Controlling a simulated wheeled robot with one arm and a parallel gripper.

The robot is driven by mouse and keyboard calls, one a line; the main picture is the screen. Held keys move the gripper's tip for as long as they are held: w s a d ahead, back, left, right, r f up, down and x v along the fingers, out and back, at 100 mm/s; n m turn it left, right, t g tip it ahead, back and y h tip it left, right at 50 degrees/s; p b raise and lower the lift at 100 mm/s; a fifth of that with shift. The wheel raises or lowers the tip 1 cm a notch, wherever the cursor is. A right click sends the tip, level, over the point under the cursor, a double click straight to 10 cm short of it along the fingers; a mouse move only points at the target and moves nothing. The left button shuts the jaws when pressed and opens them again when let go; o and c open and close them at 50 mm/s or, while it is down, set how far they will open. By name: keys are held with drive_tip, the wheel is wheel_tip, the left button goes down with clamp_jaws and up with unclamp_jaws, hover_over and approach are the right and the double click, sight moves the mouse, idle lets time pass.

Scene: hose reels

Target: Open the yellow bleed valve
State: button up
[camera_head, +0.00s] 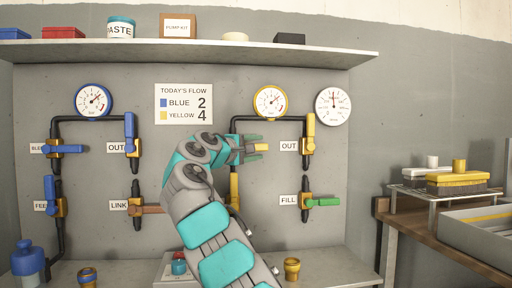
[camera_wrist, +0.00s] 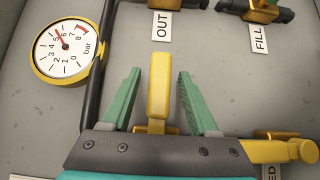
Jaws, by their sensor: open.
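The yellow bleed valve's lever (camera_head: 261,147) sticks out sideways to the right, across the upright dark pipe. Its valve body and label are hidden behind my arm in the head view. My gripper (camera_head: 256,148) is open around the lever, one finger above it and one below. In the wrist view the yellow lever (camera_wrist: 159,90) stands between the two green fingers of my gripper (camera_wrist: 159,75), with a gap on both sides. Neither finger appears to touch it.
The yellow gauge (camera_wrist: 65,49) is above the valve. Below it is another yellow lever (camera_head: 234,188), upright, with a partly hidden label. To the right are the OUT lever (camera_head: 310,125), upright, and the green FILL lever (camera_head: 328,201). A shelf (camera_head: 200,52) runs overhead.

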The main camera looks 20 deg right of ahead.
clamp_jaws()
idle(0.5)
idle(1.0)
